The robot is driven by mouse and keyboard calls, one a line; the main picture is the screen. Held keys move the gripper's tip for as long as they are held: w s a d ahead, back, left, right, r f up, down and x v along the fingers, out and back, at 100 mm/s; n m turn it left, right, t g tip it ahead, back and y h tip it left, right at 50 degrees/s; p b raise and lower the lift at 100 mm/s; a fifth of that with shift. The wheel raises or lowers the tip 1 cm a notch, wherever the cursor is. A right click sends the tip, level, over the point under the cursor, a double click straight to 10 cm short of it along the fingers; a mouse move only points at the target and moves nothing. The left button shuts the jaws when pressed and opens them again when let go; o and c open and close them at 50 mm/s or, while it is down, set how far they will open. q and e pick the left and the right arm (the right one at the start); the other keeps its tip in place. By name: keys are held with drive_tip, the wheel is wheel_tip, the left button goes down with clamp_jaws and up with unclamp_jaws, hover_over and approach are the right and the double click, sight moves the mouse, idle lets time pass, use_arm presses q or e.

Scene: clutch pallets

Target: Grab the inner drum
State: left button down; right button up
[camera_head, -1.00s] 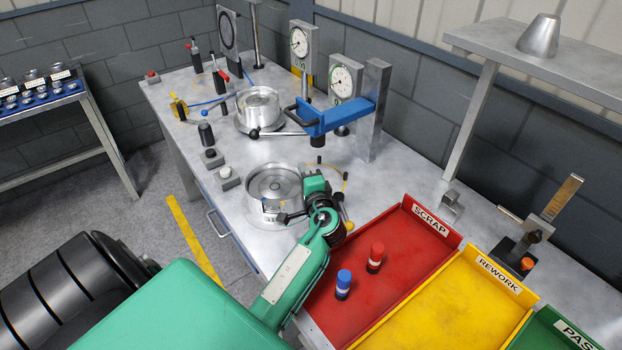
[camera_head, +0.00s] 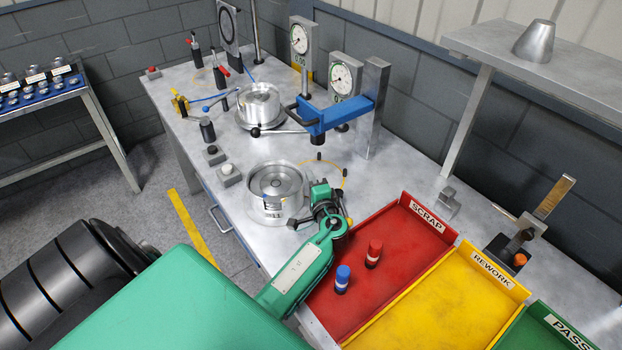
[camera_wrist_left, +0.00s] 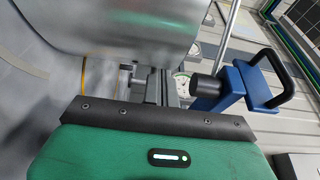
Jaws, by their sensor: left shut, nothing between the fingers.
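A round silver drum with a stepped, dished top (camera_head: 276,181) sits at the near part of the bench, with a small label on its front side. A second silver drum (camera_head: 260,101) stands farther back on a round base. I cannot tell for sure which is the inner drum. My left gripper (camera_head: 295,222) is at the near drum's lower right side. It is shut and empty, with its tips partly hidden. In the left wrist view a large curved silver surface (camera_wrist_left: 120,25) fills the upper left, close to the fingers (camera_wrist_left: 152,85). My right gripper is not in view.
A blue clamp arm (camera_head: 335,116) on a post reaches toward the back drum. Dial gauges (camera_head: 345,76) stand behind. A red scrap tray (camera_head: 385,265) with two small bottles and a yellow rework tray (camera_head: 445,305) lie right of my arm.

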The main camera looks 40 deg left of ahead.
sight(272, 203)
use_arm(q)
drive_tip(key=s+a, duration=0.1)
drive_tip(key=s, duration=0.3)
drive_tip(key=s+a+b, duration=0.1)
drive_tip(key=s, duration=0.3)
drive_tip(key=s+a+b, duration=0.1)
drive_tip(key=s, duration=0.3)
drive_tip(key=shift+s+a, duration=0.1)
drive_tip(key=shift+a, duration=0.15)
drive_tip(key=shift+s+a, duration=0.1)
drive_tip(key=shift+s, duration=0.15)
drive_tip(key=shift+w, duration=0.1)
